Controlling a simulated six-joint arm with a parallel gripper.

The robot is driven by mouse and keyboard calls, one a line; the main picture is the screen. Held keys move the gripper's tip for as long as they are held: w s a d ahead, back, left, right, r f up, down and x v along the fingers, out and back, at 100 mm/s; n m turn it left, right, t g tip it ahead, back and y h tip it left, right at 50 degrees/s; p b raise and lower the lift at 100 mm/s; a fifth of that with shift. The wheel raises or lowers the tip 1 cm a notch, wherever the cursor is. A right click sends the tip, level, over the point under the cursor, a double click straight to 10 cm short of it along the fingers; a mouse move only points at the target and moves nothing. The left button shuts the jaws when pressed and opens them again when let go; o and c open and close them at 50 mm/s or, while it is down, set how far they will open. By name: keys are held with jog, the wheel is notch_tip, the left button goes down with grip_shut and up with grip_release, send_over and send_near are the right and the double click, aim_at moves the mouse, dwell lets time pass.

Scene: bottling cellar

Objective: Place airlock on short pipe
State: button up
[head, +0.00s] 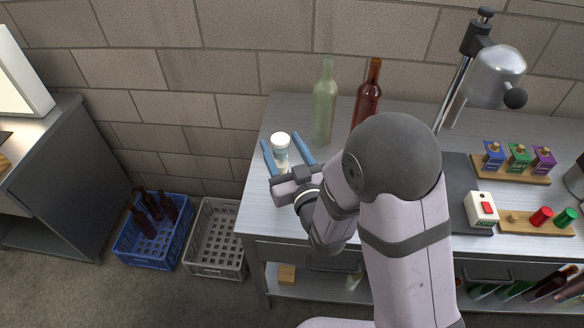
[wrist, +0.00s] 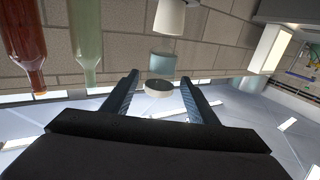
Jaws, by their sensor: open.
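A small upright object, which looks like the airlock, has a white cap (head: 280,139) and a pale translucent body (head: 281,160); it stands near the bench's left end. My gripper (head: 284,141) is open, with one blue finger on each side of it, apart from it as far as I can see. The upside-down wrist view shows the cap (wrist: 158,87) between the fingertips, the translucent part (wrist: 162,65) and a white lower part (wrist: 170,17). I cannot tell whether that white part is the short pipe. My gripper hides the object's foot in the head view.
A pale green bottle (head: 325,105) and a brown bottle (head: 367,92) stand behind my gripper. A lamp (head: 494,75), a rack of coloured boxes (head: 512,172) and a white switch box (head: 482,208) are to the right. Crates (head: 215,239) stand on the floor left of the bench.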

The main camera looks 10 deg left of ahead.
jog(key=shift+s+d+r+p, duration=0.25)
jog(key=shift+s+p, duration=0.3)
jog(key=shift+p, duration=0.4)
jog(key=shift+s+d+f+p, duration=0.1)
jog(key=shift+s+p, duration=0.15)
jog(key=shift+p, duration=0.65)
jog(key=p+v, duration=0.1)
jog(key=p, duration=0.2)
jog(key=shift+s+d, duration=0.15)
jog(key=shift+s, duration=0.15)
jog(key=shift+p+v, duration=1.6)
jog(key=shift+f, duration=0.15)
